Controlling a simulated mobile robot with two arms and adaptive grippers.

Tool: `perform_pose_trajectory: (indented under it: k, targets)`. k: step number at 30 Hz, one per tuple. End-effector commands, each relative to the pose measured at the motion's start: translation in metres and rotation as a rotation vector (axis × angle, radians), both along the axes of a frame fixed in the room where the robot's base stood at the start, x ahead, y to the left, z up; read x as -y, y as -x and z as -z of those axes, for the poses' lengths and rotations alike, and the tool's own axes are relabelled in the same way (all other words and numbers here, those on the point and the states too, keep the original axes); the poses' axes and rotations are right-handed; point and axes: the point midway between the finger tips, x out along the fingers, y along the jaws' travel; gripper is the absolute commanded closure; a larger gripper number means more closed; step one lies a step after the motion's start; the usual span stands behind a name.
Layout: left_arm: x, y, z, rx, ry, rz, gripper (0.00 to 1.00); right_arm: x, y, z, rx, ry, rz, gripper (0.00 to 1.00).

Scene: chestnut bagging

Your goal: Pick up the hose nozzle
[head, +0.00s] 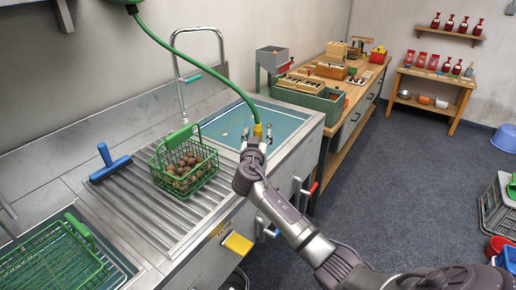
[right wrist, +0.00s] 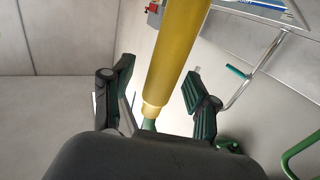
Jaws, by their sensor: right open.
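The hose nozzle (head: 257,131) is a yellow piece on the end of a green hose (head: 200,67) that hangs down over the sink. My right gripper (head: 257,135) is at the nozzle, with one finger on each side of it. In the right wrist view the nozzle (right wrist: 178,55) runs large between the spread fingers of the right gripper (right wrist: 160,90). The fingers stand open, with a gap to the nozzle on both sides. The nozzle's lower end is partly hidden behind the gripper body. My left gripper is not in view.
A green wire basket of chestnuts (head: 160,170) stands on the ribbed drainboard (head: 140,205), beside a blue squeegee (head: 108,166). The sink basin (head: 225,122) holds bluish water, with a tall faucet (head: 178,75) behind. A wooden workbench (head: 350,92) stands beyond it.

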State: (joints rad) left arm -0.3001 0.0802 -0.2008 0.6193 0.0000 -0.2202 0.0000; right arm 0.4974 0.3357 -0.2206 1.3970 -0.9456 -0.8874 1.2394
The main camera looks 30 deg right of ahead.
Motion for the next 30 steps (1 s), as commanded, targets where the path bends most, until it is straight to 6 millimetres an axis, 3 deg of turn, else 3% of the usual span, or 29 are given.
perform_pose_trajectory:
  k: [9,18,20,30]
  targets:
    - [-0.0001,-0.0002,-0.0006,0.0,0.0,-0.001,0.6,0.0038,-0.0041,0.0005,0.0,0.0,0.0,0.43]
    - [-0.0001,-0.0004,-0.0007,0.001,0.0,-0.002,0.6,0.0035,-0.004,0.0006,0.0,0.0,0.0,0.93]
    - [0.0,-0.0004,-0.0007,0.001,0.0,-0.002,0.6,0.0035,-0.004,0.0006,0.0,0.0,0.0,1.0]
    - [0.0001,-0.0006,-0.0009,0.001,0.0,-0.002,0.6,0.0034,-0.004,-0.0001,0.001,0.001,0.0,1.0]
